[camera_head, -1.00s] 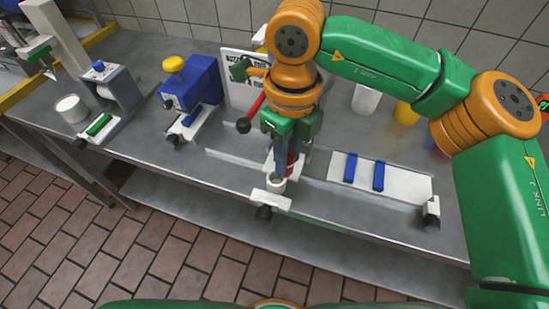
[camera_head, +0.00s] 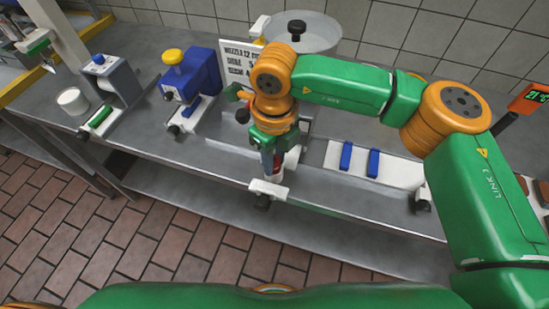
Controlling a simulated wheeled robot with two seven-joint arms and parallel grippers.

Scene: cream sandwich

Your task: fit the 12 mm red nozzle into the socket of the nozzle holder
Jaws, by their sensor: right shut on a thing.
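My right gripper (camera_head: 271,150) points down over the nozzle holder and is shut on the red nozzle (camera_head: 276,162). Only a small red patch of the nozzle shows below the fingers; the fingers hide the rest. The white nozzle holder (camera_head: 268,189), with a dark knob, stands at the front edge of the bench, just below the gripper. The nozzle's lower end is at or just above the holder's socket; I cannot tell whether it is inside. My left gripper is not in view.
A white plate with two blue bars (camera_head: 346,156) lies right of the holder. A blue machine with a yellow knob (camera_head: 191,73) stands left. A printed sign (camera_head: 239,58) and a round pan with a black knob (camera_head: 318,31) are behind. A white cup (camera_head: 73,101) stands far left.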

